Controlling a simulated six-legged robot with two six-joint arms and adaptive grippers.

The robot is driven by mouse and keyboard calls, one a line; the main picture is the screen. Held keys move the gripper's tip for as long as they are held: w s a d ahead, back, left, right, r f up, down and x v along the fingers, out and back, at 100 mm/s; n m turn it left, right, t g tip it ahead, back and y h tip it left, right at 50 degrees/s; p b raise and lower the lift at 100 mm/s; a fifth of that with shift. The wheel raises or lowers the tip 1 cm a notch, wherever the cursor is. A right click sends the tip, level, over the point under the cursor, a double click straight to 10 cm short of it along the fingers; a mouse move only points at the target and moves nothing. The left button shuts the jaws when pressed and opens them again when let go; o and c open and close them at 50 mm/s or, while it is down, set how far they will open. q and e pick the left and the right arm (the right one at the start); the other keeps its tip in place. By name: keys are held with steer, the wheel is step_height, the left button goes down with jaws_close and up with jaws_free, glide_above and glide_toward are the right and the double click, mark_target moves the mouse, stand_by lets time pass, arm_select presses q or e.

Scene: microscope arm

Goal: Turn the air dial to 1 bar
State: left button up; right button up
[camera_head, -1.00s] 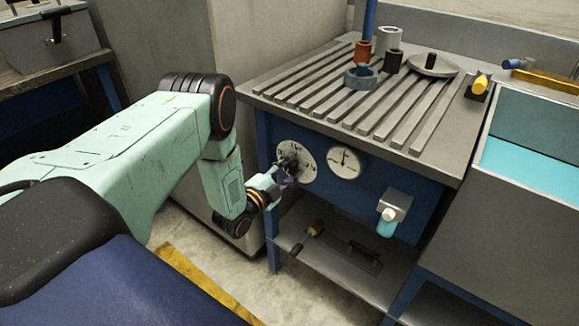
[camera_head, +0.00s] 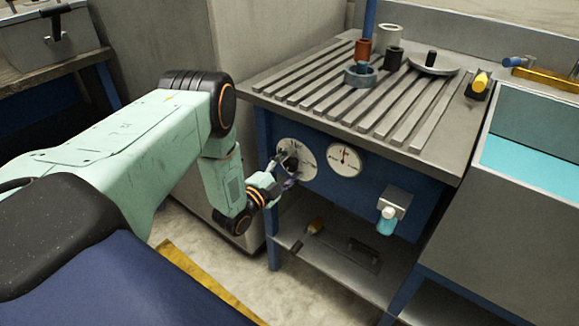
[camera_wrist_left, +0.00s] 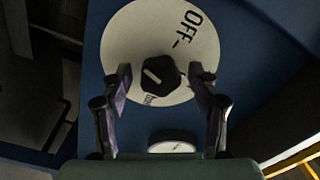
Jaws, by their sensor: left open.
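The air dial (camera_head: 308,153) is a white disc on the blue front of the bench. In the left wrist view the dial plate (camera_wrist_left: 145,25) carries the word OFF and a tick. A black knob (camera_wrist_left: 160,75) with a pale pointer line sits at its centre. My left gripper (camera_head: 284,170) is in front of the dial. Its fingers in the left wrist view (camera_wrist_left: 160,80) are spread, one on each side of the knob, with gaps between. A round pressure gauge (camera_head: 344,160) with a needle is right of the dial. My right gripper is not in view.
The slotted grey bench top (camera_head: 350,90) above the dial holds several cups and rings. A metal fitting with a pale cylinder (camera_head: 391,208) sticks out right of the gauge. A lower shelf (camera_head: 335,265) holds a brush-like tool. A basin (camera_head: 530,150) stands at the right.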

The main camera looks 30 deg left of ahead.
arm_select(q)
steer(key=s, duration=1.2)
steer(key=shift+a, duration=0.45)
steer(key=s+d+f+n+g, duration=0.3)
steer(key=s+f+n+g, duration=0.2)
steer(key=s+f+n, duration=0.15)
steer(key=s+d+f+n+g, duration=0.4)
steer(key=s+f+n+g, duration=0.1)
steer(key=s+f+g, duration=0.15)
steer(key=s+d+r+n+g, duration=0.1)
steer(key=s+d+g, duration=0.2)
steer(key=s, duration=0.4)
steer(key=s+d+r+n+g+y, duration=0.1)
steer(key=s+d+r+g, duration=0.1)
steer(key=s, duration=0.6)
steer(key=shift+s+d+r+n+g, duration=0.25)
steer(key=shift+s+d+n+g, duration=0.1)
steer(key=shift+d+g, duration=0.5)
